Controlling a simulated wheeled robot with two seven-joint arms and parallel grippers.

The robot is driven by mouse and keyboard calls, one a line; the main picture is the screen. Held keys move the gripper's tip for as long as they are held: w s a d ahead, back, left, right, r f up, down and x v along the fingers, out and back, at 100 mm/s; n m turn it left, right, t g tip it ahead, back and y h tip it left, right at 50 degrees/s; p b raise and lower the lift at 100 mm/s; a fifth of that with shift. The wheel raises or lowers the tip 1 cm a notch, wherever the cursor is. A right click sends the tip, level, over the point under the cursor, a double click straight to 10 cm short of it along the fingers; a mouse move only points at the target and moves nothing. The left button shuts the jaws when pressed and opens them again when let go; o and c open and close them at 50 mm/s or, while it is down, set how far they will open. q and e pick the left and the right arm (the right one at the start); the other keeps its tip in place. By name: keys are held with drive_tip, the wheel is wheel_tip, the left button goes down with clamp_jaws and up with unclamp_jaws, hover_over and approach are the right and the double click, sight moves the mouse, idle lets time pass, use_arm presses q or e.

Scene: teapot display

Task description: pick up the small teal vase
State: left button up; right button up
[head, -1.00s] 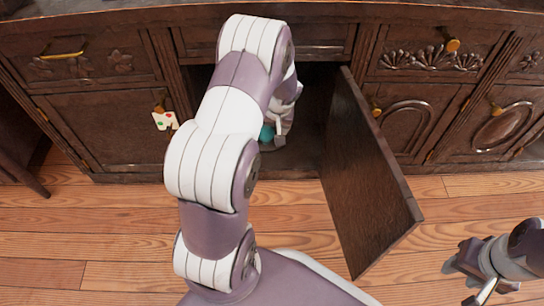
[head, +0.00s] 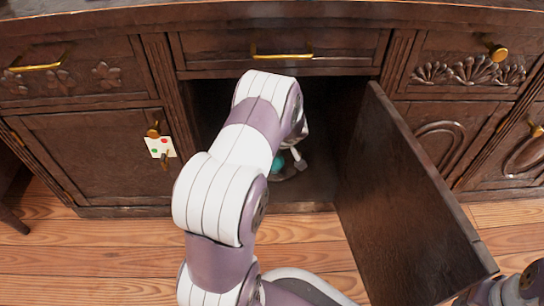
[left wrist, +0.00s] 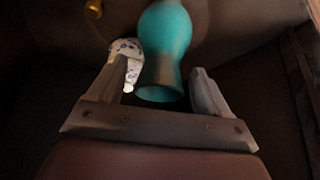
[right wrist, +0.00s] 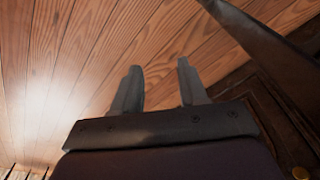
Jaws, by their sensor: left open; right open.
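The small teal vase (left wrist: 165,45) is in the left wrist view, its flared end near the gap between my left fingertips and its rounded body farther off. It also shows as a small patch in the head view (head: 278,163), inside the open cabinet and partly hidden by my arm. My left gripper (left wrist: 168,82) is open, one finger on each side of the vase's near end; I cannot tell whether they touch it. In the head view, my left forearm mostly hides this gripper. My right gripper (right wrist: 155,85) is open and empty above the wooden floor.
A blue-and-white patterned object (left wrist: 126,55) stands close beside the vase, behind the left-hand finger. The open cabinet door (head: 410,200) swings out on the right of my left arm. Closed doors and drawers flank the opening.

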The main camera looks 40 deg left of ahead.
use_arm(q)
drive_tip(key=shift+w+a+f, duration=0.2)
drive_tip(key=shift+a+f, duration=0.05)
drive_tip(key=shift+f, duration=0.3)
drive_tip(key=shift+r, duration=0.15)
drive_tip(key=shift+c, duration=0.8)
drive_tip(key=c, duration=1.1)
drive_tip(key=shift+o, duration=0.2)
drive_tip(key=shift+r, duration=0.1)
